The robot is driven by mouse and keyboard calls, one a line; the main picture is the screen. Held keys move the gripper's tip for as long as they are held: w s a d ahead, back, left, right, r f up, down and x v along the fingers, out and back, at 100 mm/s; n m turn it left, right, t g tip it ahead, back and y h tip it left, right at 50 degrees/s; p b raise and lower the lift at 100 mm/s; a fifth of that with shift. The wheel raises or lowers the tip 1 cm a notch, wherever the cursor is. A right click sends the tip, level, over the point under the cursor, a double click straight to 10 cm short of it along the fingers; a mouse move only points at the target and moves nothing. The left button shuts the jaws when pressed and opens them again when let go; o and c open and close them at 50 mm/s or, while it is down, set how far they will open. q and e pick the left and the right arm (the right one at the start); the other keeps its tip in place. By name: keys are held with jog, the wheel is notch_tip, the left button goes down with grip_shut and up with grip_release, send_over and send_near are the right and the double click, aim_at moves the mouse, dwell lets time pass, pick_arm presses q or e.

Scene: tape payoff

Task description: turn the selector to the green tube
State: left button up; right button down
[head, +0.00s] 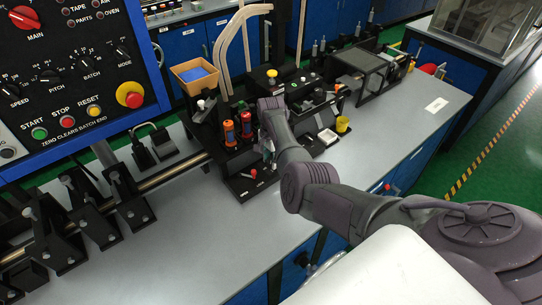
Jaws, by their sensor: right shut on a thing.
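My right gripper (268,151) reaches down at the black tube station in the middle of the bench. It is shut on the selector, which is mostly hidden by the gripper and wrist, so I cannot tell which way it points. An orange tube (230,134) and a red-topped tube (246,126) stand upright just left of the gripper. I cannot make out a green tube; my arm covers the area to the right of these two. A small red knob (254,173) sits on the station's black base in front. My left gripper is not in view.
A blue control panel (75,80) stands at the upper left. A black rail with clamps (110,195) runs along the bench's left. A cardboard bin (195,75) stands behind the tubes. A yellow cup (342,124) is to the right. The bench front (215,245) is clear.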

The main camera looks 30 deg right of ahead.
jog(key=n+p, duration=0.1)
jog(key=n, duration=0.5)
jog(key=shift+r+p, duration=0.1)
jog(key=shift+p, duration=0.3)
jog(key=n+p, duration=0.1)
jog(key=n, duration=0.5)
jog(key=shift+n, duration=0.4)
jog(key=n, duration=0.9)
jog(key=shift+n, duration=2.2)
jog(key=c, duration=0.8)
grip_release()
